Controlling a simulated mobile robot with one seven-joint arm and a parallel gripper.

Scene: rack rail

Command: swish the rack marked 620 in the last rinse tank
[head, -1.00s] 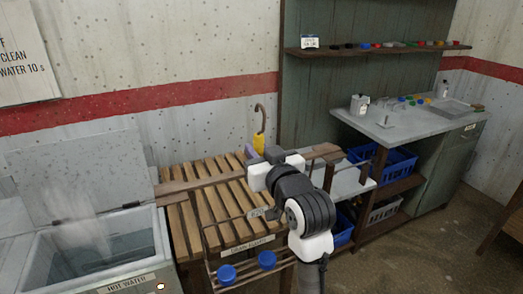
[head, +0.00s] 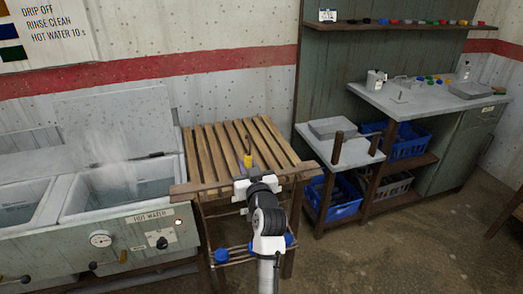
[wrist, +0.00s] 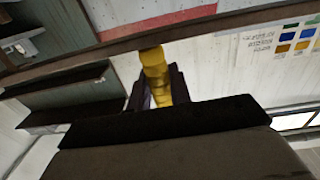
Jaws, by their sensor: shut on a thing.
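My gripper (head: 248,178) is shut on the yellow grip (head: 247,161) of a rack with a long brown wooden crossbar (head: 205,185). The yellow grip also shows between the dark fingers in the wrist view (wrist: 156,75). The rack hangs in front of the slatted table, with blue round pieces (head: 221,255) low on its frame. My arm hides its middle, and I cannot read a number on it. The tank labelled HOT WATER (head: 150,205) is at left, its lid raised and steam above it. The crossbar's left end is near the tank's right side.
The slatted wooden table (head: 215,150) is bare behind the rack. Another open basin (head: 22,205) adjoins the hot tank at left. A low side table (head: 345,150) with upright posts stands at right, near the crossbar's right end. Blue crates (head: 340,205) sit below.

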